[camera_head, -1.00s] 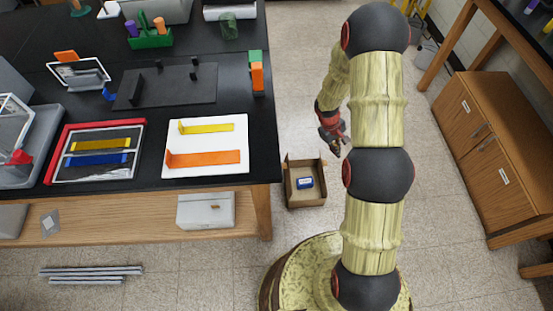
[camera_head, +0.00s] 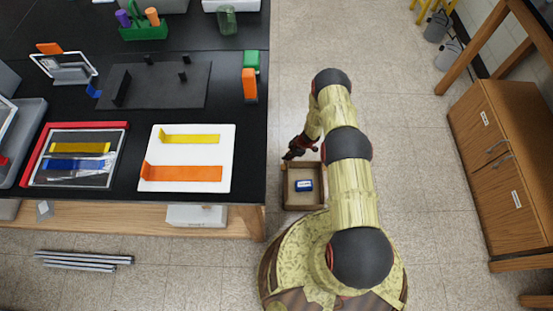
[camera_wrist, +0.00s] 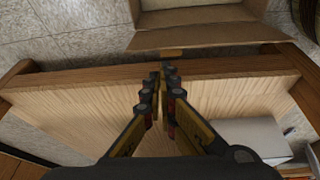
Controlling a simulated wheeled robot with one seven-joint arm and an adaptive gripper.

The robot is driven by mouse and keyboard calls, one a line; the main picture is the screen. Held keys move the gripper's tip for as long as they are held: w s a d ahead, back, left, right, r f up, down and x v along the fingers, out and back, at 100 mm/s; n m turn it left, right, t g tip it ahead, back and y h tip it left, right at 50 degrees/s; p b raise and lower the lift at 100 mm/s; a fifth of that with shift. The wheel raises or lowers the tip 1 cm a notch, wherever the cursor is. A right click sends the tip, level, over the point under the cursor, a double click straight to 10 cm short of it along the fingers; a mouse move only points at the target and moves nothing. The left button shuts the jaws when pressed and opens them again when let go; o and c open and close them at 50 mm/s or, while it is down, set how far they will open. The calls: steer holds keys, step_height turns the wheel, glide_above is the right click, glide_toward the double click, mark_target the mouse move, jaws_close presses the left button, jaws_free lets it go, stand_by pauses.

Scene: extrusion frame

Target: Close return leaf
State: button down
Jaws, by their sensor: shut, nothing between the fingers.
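An open cardboard box (camera_head: 304,206) stands on the floor to the right of the black-topped bench, with a small blue-and-white item (camera_head: 304,185) inside. In the wrist view, a brown cardboard flap (camera_wrist: 210,36) lies folded outward along the box's near side, between the box and the bench's wooden edge. It is the only leaf I can make out. My gripper (camera_head: 287,156) is by the box's upper left corner, close to the bench side. In the wrist view its fingers (camera_wrist: 161,76) are together and empty, tips in front of the wooden rail, below the flap.
The bench's wooden rail (camera_wrist: 100,78) and pale lower shelf (camera_wrist: 225,98) lie close under my fingers. A pale storage box (camera_wrist: 248,134) sits on that shelf. A wooden cabinet (camera_head: 500,165) stands at the right. The floor between it and my arm is clear.

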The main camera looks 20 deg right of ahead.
steer(key=a+r+n+y, duration=0.1)
steer(key=a+r+y, duration=0.1)
steer(key=a, duration=0.2)
step_height(320, 180, down, 10)
steer(key=b, duration=0.5)
steer(key=shift+w+a+r, duration=0.25)
steer(key=shift+w+a, duration=0.1)
steer(key=shift+a, duration=0.05)
steer(key=shift+s+r, duration=0.1)
steer(key=shift+s, duration=0.05)
